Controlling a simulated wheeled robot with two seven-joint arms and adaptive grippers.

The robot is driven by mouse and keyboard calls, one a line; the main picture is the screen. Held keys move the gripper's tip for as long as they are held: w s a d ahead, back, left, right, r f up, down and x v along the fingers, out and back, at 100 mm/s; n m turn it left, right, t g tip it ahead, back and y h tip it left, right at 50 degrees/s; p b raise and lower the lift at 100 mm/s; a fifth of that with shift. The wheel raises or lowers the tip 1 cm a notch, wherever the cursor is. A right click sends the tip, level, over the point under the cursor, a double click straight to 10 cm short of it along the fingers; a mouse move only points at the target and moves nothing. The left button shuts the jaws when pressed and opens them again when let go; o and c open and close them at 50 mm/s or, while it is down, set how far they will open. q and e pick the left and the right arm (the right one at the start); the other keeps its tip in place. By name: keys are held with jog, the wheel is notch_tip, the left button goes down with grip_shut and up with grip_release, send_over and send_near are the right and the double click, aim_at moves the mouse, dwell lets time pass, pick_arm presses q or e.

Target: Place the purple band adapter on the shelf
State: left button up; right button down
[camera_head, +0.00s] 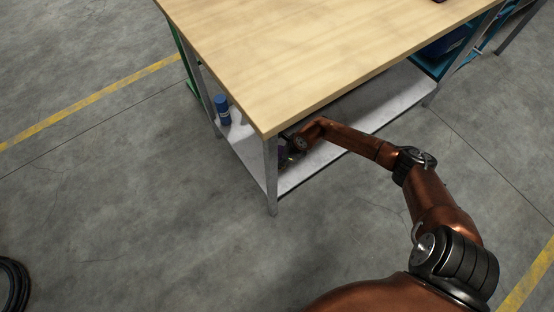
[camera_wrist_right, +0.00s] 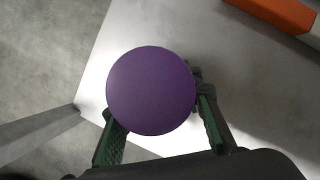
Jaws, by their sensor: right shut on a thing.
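The purple band adapter (camera_wrist_right: 151,91) shows in the right wrist view as a round purple disc between the green fingers of my right gripper (camera_wrist_right: 160,128). The gripper is shut on it. Behind it lies the pale grey shelf (camera_wrist_right: 235,60), and I cannot tell whether the adapter touches it. In the head view my right arm reaches under the tabletop to the shelf (camera_head: 325,155), near the front corner leg. The gripper there is mostly hidden by the leg and shadow. My left gripper is not in view.
The wooden tabletop (camera_head: 300,55) hangs over the shelf. A metal leg (camera_head: 271,175) stands at the near corner. A blue cylinder (camera_head: 222,110) stands on the shelf's left part. An orange object (camera_wrist_right: 278,12) lies on the shelf in the wrist view.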

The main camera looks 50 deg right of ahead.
jog(key=shift+f, duration=0.25)
jog(key=shift+w+r, duration=0.1)
jog(key=shift+r, duration=0.05)
jog(key=c, duration=1.4)
grip_release()
jog(key=shift+o, duration=0.2)
